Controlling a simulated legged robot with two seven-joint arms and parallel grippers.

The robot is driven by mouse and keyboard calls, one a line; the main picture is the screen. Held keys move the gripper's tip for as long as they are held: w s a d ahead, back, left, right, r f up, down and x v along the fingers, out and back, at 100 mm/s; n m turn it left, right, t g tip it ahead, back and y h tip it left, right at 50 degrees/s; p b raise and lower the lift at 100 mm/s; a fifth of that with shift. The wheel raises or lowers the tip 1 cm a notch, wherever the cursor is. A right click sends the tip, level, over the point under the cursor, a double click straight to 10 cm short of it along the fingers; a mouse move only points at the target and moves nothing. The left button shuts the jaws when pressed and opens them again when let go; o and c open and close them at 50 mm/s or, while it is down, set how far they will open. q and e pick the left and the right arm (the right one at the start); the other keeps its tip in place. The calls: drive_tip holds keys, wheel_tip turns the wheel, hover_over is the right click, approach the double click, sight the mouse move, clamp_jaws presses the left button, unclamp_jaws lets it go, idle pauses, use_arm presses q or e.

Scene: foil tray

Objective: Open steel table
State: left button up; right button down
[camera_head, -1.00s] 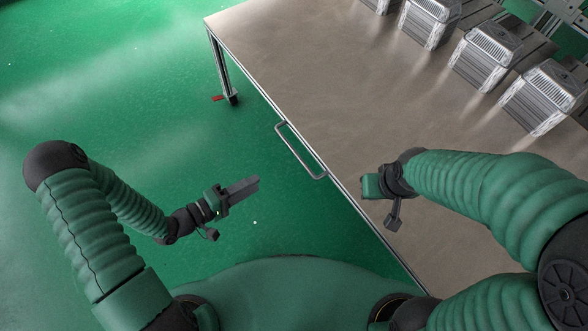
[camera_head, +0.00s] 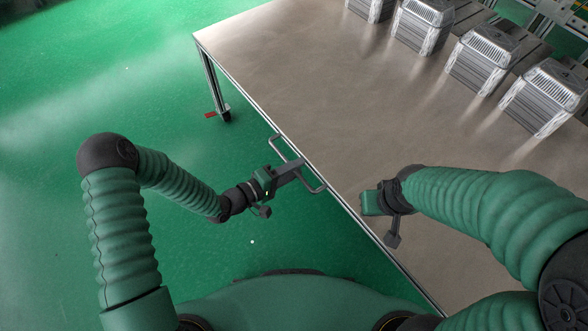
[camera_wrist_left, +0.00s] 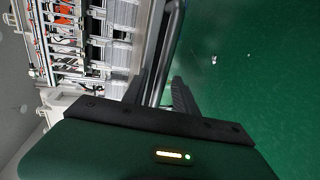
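The steel table (camera_head: 330,110) has a flat brownish-grey top and a metal front edge. A grey bar handle (camera_head: 272,146) sticks out from that edge. My left gripper (camera_head: 297,168) is at the middle of the handle and overlaps it in the head view. In the left wrist view, its two dark fingers (camera_wrist_left: 160,92) stand apart with a dark bar, seemingly the handle (camera_wrist_left: 169,45), running between them. Contact is not clear. My right gripper (camera_head: 369,201) is over the table's front edge, right of the handle; its fingers are hidden.
Several silvery ribbed blocks (camera_head: 481,58) stand in a row at the table's back right. A table leg (camera_head: 214,85) with a red piece at its foot stands at the left corner. The green floor (camera_head: 110,100) left of the table is clear.

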use_arm(q)
clamp_jaws()
drive_tip(key=shift+s+a+f, duration=0.1)
drive_tip(key=shift+f, duration=0.05)
idle(1.1)
